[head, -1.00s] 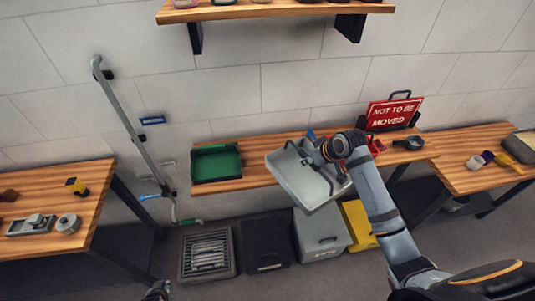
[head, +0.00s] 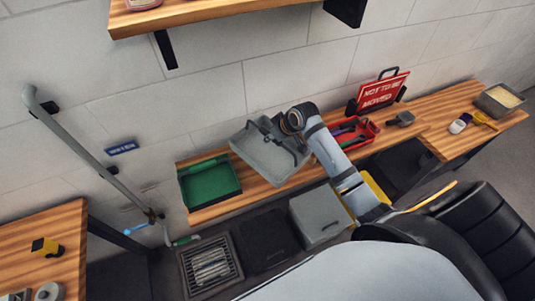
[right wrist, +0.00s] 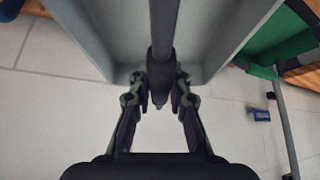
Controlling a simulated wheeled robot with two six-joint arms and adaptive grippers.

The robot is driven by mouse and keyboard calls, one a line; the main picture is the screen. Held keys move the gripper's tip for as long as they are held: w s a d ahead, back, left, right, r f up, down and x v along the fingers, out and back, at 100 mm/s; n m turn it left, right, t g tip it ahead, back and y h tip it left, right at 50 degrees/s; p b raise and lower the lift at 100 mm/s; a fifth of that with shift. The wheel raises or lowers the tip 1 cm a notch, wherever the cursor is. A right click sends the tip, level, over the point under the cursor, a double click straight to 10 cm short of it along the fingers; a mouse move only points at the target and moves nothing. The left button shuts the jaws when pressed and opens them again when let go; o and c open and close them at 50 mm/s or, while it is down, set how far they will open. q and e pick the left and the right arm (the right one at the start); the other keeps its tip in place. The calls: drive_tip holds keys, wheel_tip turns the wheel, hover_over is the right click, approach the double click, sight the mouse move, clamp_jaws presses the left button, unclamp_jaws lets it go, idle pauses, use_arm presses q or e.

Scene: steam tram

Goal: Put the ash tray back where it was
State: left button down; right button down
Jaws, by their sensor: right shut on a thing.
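The ash tray, a light grey open pan (head: 262,158), hangs tilted over the wooden bench, between the green tray and the red tray. My right gripper (head: 284,128) is shut on its bar handle. In the right wrist view, the handle (right wrist: 163,35) runs between the fingers (right wrist: 161,92), with the grey pan walls (right wrist: 218,35) on both sides. The pan hides part of the bench, and I cannot tell whether it touches the wood. My left gripper is not in view.
A green tray (head: 210,200) stands left on the bench; a red tray (head: 370,127) and a red sign (head: 383,91) stand right. Below are a floor grate (head: 188,272), a black bin (head: 268,242) and a grey box (head: 318,225). A grey pipe (head: 80,148) stands left.

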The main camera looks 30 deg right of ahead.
sight(282, 144)
drive_tip(key=x, duration=0.4)
drive_tip(key=shift+s+d+f+p, duration=0.1)
drive_tip(key=shift+s+f+p, duration=0.15)
drive_tip(key=shift+s+p, duration=0.1)
drive_tip(key=f, duration=0.1)
drive_tip(key=f+p, duration=0.1)
drive_tip(key=f, duration=0.1)
drive_tip(key=shift+s+d, duration=0.1)
drive_tip(key=shift+s, duration=0.25)
drive_tip(key=shift+w+f, duration=0.1)
drive_tip(key=shift+f, duration=0.2)
drive_tip(key=c, duration=1.3)
unclamp_jaws()
drive_tip(key=shift+f, duration=0.1)
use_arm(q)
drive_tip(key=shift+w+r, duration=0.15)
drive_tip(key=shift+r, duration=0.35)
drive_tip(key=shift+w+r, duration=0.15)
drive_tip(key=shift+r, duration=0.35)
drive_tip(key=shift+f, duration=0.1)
